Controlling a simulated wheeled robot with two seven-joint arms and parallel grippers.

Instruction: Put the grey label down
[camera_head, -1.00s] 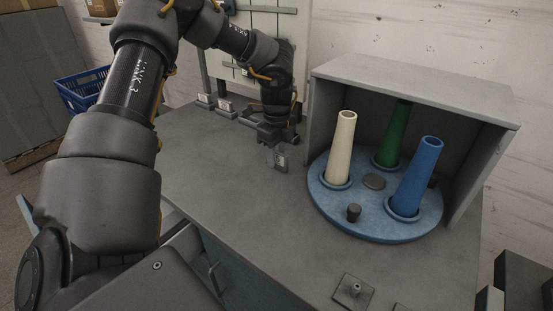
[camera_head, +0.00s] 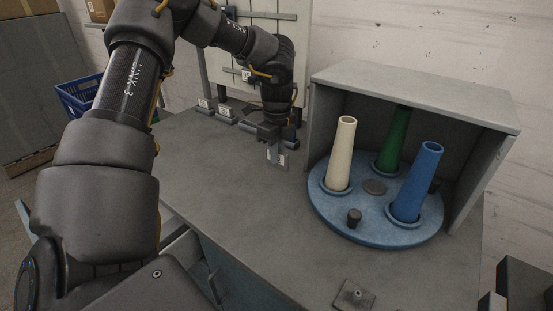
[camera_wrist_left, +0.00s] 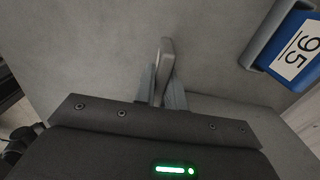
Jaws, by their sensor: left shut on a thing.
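My left gripper (camera_head: 276,156) is low over the grey bench top, left of the cream cone. Its jaws are shut on the grey label, a small thin grey piece. In the left wrist view the grey label (camera_wrist_left: 165,62) stands edge-on between the fingers (camera_wrist_left: 163,92) and sticks out beyond their tips. In the head view it is small and hard to tell from the fingers. I cannot tell whether it touches the bench. My right gripper is not in view.
A blue round plate (camera_head: 375,212) carries a cream cone (camera_head: 340,155), a green cone (camera_head: 391,142) and a blue cone (camera_head: 416,183) under a grey hood (camera_head: 420,88). The bench's front middle (camera_head: 240,210) is clear.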

